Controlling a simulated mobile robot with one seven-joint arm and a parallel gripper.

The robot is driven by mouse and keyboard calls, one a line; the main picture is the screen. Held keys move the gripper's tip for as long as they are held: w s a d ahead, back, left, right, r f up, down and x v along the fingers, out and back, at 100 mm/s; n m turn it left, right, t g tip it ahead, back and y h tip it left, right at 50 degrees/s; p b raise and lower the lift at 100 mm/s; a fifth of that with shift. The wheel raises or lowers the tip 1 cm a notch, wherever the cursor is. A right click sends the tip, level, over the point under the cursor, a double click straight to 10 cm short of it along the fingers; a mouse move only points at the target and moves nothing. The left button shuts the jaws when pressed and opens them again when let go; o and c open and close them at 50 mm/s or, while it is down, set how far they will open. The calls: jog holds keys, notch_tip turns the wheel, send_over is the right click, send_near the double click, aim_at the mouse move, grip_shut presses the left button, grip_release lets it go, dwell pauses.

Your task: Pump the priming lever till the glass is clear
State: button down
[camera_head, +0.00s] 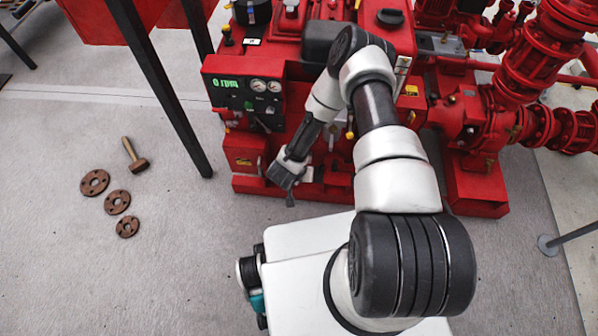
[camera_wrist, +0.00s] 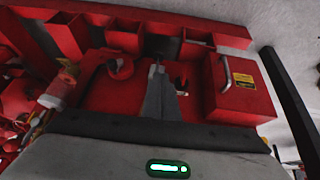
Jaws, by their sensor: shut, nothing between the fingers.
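My gripper (camera_head: 290,198) hangs at the lower front of the red pumpset (camera_head: 340,185), close to its base. In the wrist view its fingers (camera_wrist: 158,70) are together and empty, pointing at the red engine side. A small round red and dark part (camera_wrist: 119,67) lies just left of the fingertips, and a dark part (camera_wrist: 181,86) lies just right; I cannot tell whether either is the priming lever. A pale yellowish part (camera_wrist: 62,88) shows at the left; I cannot tell whether it is the glass. No contact with the fingers is clear.
A control panel (camera_head: 243,92) with gauges and a green "0 rpm" display faces forward. A red box with a handle (camera_wrist: 237,85) stands right of the fingers. A black post (camera_head: 160,85) stands left.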

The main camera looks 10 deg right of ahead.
jog(key=b+x, duration=0.5)
jog(key=x, duration=0.9)
jog(key=shift+d, duration=0.15)
jog(key=shift+s+r, duration=0.1)
